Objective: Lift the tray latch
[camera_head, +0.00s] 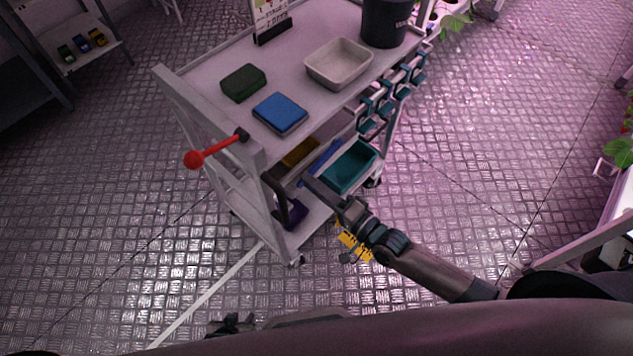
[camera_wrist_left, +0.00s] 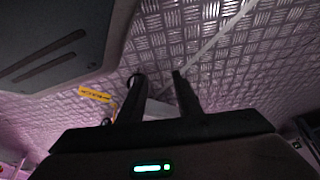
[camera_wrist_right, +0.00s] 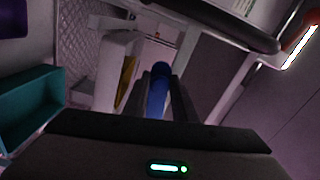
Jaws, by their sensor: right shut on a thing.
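A grey trolley (camera_head: 215,75) stands ahead of me. A red lever with a round knob (camera_head: 194,159) sticks out from its near left end; I cannot tell whether this is the tray latch. My right gripper (camera_head: 308,182) reaches in at the trolley's near side by the lower shelf. It is shut on a long blue bar (camera_head: 325,157), which also shows between the fingers in the right wrist view (camera_wrist_right: 157,92). My left gripper (camera_head: 231,324) is low at the bottom of the head view, away from the trolley. In the left wrist view its fingers (camera_wrist_left: 158,78) are apart and empty.
A teal bin (camera_head: 349,168) sits on the lower shelf beside the blue bar, with a yellow thing (camera_head: 300,152) to the left. The top holds a blue box (camera_head: 280,113), a green box (camera_head: 243,83), a pale tray (camera_head: 339,64) and a dark bucket (camera_head: 385,22). The floor at left is clear.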

